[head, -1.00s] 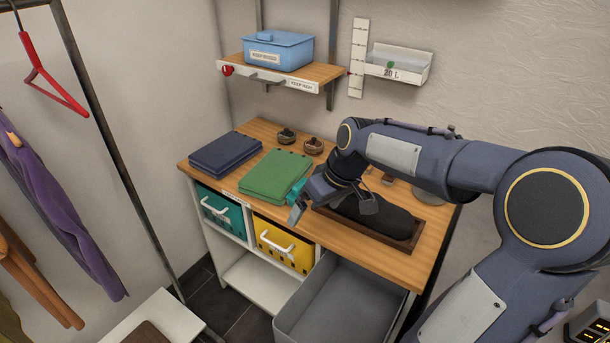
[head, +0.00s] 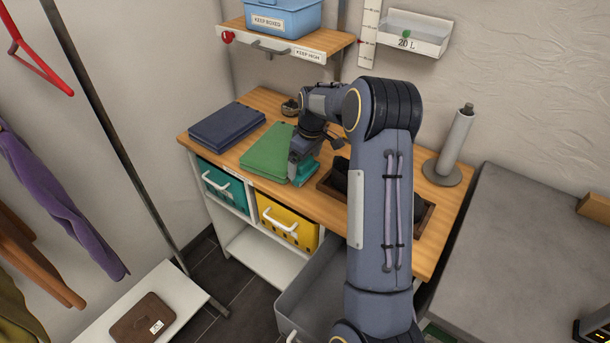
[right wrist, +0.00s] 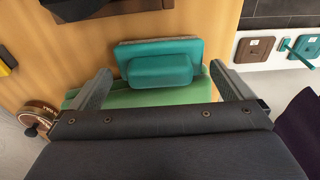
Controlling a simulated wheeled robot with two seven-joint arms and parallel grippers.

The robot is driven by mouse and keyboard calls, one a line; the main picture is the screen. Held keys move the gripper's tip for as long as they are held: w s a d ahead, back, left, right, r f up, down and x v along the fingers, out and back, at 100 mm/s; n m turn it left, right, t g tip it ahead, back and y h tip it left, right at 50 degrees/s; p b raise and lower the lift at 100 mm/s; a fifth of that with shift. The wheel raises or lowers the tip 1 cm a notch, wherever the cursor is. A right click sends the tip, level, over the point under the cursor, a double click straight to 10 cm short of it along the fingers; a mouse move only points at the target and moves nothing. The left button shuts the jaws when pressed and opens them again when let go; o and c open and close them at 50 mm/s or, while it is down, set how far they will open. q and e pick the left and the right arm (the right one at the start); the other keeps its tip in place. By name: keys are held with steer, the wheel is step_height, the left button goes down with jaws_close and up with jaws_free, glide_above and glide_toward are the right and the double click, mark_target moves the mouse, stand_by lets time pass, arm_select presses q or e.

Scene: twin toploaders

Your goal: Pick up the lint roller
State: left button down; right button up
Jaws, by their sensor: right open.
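A grey upright cylinder with a dark top (head: 456,140) stands on a round base at the table's right end; it looks like the lint roller. It is apart from my right gripper and does not show in the right wrist view. My right gripper (head: 303,165) is open above the table's middle, by the green folded stack (head: 268,150). A teal block on a teal plate (head: 306,174) lies just below it. In the right wrist view the teal block (right wrist: 160,69) shows between the open fingers (right wrist: 160,80), with no visible grip. My left gripper is out of view.
A dark blue stack (head: 227,125) lies at the left of the wooden table. A wooden tray (head: 424,222) with a dark item is partly hidden by my right arm. A shelf with a blue box (head: 283,18) hangs above. A grey surface (head: 530,240) extends right.

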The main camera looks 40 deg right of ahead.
steer(key=f, duration=0.1)
steer(key=f+b, duration=0.1)
steer(key=shift+w+f, duration=0.2)
steer(key=shift+f, duration=0.15)
steer(key=shift+r, duration=0.1)
steer(key=c, duration=0.9)
steer(key=shift+o, duration=0.2)
steer(key=shift+r, duration=0.1)
